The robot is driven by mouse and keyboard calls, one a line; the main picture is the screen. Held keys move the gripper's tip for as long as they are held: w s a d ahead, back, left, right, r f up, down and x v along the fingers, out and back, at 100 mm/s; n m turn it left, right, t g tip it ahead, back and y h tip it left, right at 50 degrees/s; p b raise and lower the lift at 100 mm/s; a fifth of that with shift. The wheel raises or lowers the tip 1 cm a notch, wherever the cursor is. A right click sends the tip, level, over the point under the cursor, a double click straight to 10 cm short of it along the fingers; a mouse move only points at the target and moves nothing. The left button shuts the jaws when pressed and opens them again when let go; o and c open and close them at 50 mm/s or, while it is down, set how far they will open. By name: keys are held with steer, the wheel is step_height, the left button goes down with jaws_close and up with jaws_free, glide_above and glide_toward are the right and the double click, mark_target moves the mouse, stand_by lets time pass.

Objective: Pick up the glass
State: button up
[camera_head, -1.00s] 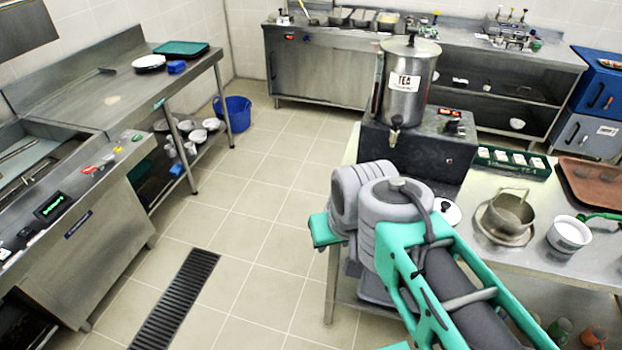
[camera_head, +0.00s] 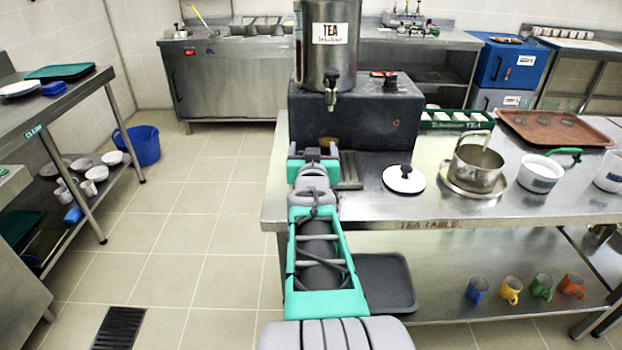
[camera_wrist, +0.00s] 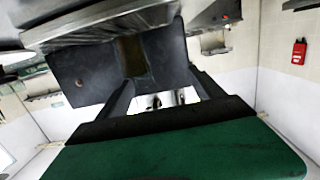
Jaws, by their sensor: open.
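A brown, glass-like shape (camera_head: 327,144) shows just beyond my gripper, at the front of the dark stand under the urn's tap. The wrist view shows a brownish upright shape (camera_wrist: 132,57) against the dark stand, probably the same glass; its outline is unclear. My gripper (camera_head: 313,153) is in front of the stand, pointing at it. In the wrist view my gripper (camera_wrist: 160,80) has its two dark fingers apart with nothing held between them. Part of the shape is hidden by my gripper in the head view.
The steel tea urn (camera_head: 328,60) stands on the dark stand (camera_head: 375,118). A white lid (camera_head: 404,180), a steel pot (camera_head: 476,168) and a white cup (camera_head: 540,174) stand to the right. The brown tray (camera_head: 590,138) bears small clear items. Several coloured mugs are on the lower shelf (camera_head: 440,270).

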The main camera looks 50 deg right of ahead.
mark_target(329, 133)
steer(key=d, duration=0.1)
steer(key=s+d+h, duration=0.1)
steer(key=d, duration=0.1)
steer(key=shift+s+d+f+m+h+b, duration=0.15)
steer(key=shift+f+m+h+b, duration=0.15)
steer(key=shift+f+m+h, duration=0.1)
steer(key=x, duration=0.7)
steer(key=shift+s+d+r, duration=0.15)
steer(key=shift+d+r, duration=0.2)
steer(key=shift+d, duration=0.15)
steer(key=shift+a, duration=0.1)
jaws_close()
